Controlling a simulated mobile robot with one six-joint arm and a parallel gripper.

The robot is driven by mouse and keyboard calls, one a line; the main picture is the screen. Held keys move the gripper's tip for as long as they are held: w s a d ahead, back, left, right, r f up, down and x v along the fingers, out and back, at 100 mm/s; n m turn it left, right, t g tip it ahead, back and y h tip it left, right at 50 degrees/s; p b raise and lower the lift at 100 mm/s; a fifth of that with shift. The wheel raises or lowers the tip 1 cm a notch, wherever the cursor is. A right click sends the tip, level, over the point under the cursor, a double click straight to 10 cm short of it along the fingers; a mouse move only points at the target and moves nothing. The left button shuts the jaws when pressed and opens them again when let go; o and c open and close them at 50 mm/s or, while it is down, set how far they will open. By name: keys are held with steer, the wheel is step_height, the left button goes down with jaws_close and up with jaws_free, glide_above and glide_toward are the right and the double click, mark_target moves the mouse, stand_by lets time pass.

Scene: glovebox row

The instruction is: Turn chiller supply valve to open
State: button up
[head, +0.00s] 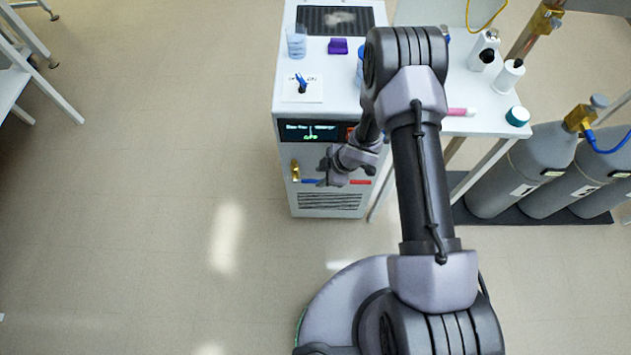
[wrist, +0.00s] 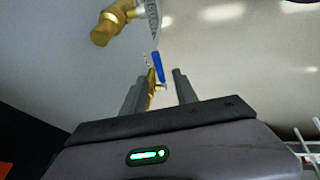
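The chiller (head: 326,203) is a white cabinet with a lit display and a front grille. A brass fitting (head: 295,170) stands on the left of its front, with a small blue piece beside it. In the wrist view, a valve with a blue lever (wrist: 157,67) and brass parts shows just beyond and between my fingers, and a larger brass fitting (wrist: 108,27) is at upper left. My gripper (head: 321,171) is in front of the chiller, to the right of the brass fitting. In the wrist view its two fingers (wrist: 160,73) are apart. I cannot tell whether they touch the lever.
A red strip (head: 360,182) is on the chiller front, right of my gripper. A beaker (head: 296,42), a purple block (head: 338,46) and a white plate with a blue knob (head: 302,88) are on top. Gas cylinders (head: 493,185) stand at right. The floor at left is clear.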

mark_target(313, 180)
steer(key=b+x, duration=0.1)
steer(key=x, duration=0.4)
steer(key=shift+w+f, duration=0.1)
jaws_close()
stand_by(1.2)
